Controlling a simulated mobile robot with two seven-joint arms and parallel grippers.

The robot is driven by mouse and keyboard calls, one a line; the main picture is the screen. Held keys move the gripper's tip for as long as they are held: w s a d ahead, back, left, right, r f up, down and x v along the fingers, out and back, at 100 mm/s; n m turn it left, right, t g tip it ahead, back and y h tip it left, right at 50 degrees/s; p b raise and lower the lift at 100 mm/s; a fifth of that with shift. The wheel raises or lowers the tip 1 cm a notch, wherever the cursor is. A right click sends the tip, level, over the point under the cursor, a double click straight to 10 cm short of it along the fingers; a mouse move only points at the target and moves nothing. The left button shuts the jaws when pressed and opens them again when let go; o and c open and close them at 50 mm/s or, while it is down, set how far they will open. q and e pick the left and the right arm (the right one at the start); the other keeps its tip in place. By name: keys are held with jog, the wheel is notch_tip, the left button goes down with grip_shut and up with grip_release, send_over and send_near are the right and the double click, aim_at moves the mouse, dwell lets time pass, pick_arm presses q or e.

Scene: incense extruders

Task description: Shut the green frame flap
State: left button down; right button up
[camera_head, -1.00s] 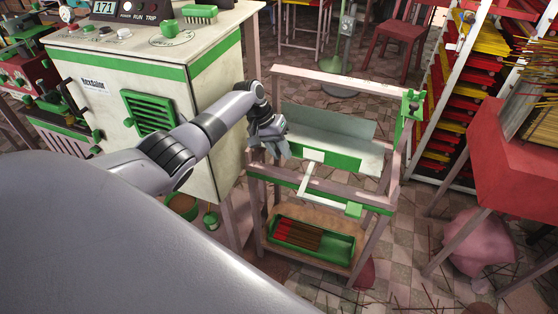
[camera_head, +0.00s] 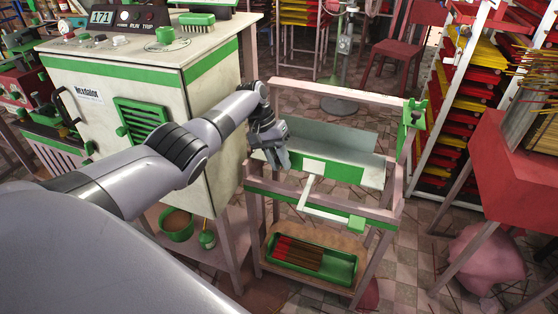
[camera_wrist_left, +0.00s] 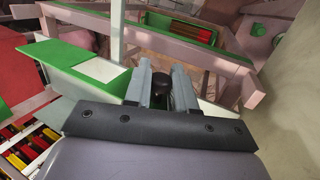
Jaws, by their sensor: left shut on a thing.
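My left gripper (camera_head: 280,159) is at the flap's left end. In the left wrist view its fingers (camera_wrist_left: 162,88) are closed around a dark round knob (camera_wrist_left: 160,86). The fingers hide part of it and of the flap's end. My right gripper is not in view.
A cream machine cabinet (camera_head: 205,95) stands close left of the frame. A green tray of incense sticks (camera_head: 340,268) lies on the frame's lower shelf. A red table (camera_head: 515,165) and a rack (camera_head: 465,100) stand to the right. The tiled floor between has some room.

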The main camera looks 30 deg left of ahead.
pick_arm(q)
jog(key=c, duration=1)
grip_release()
jog(key=shift+r, duration=0.1)
jog(key=shift+r, duration=0.35)
notch_tip(320, 180, up, 5)
jog(key=shift+w+p, duration=0.1)
jog(key=shift+p, duration=1.1)
notch_tip(320, 180, up, 14)
jog(key=p, duration=0.1)
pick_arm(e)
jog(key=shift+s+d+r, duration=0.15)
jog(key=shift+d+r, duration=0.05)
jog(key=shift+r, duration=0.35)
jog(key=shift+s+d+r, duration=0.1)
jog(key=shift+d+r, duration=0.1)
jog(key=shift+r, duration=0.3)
